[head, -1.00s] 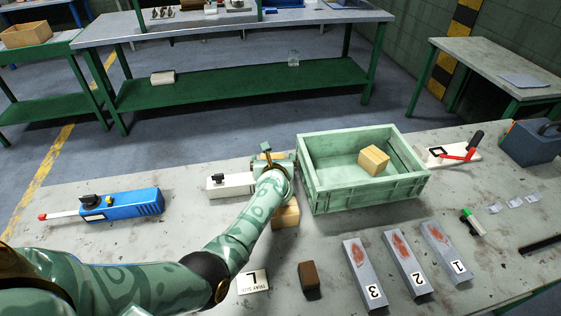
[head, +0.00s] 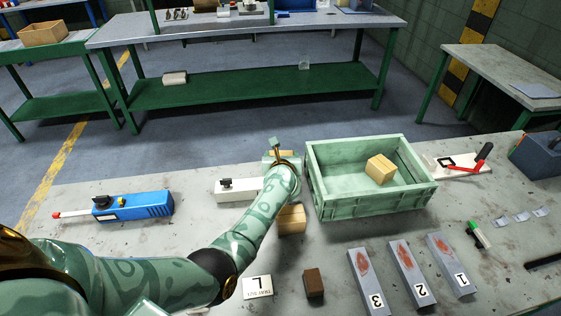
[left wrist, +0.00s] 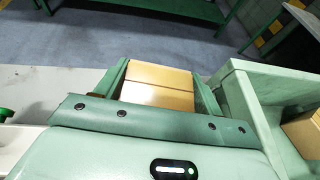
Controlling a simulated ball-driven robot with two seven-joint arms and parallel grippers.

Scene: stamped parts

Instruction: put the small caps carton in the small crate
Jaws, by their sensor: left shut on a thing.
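My left gripper (head: 279,156) is shut on a small tan carton (left wrist: 158,84), which sits between its two green fingers in the left wrist view. In the head view my wrist hides most of this carton. The gripper is just left of the pale green crate (head: 375,201) and above the bench. The crate wall (left wrist: 238,105) is close on the right in the left wrist view. One tan carton (head: 381,169) lies inside the crate. Another tan carton (head: 291,220) stands on the bench below my left forearm. My right gripper is out of view.
A white device (head: 230,190) and a blue tool (head: 135,206) are to the left. A brown block (head: 314,283), an "L" card (head: 257,286) and numbered grey bars (head: 409,273) lie in front. A red-handled clamp (head: 465,162) is right of the crate.

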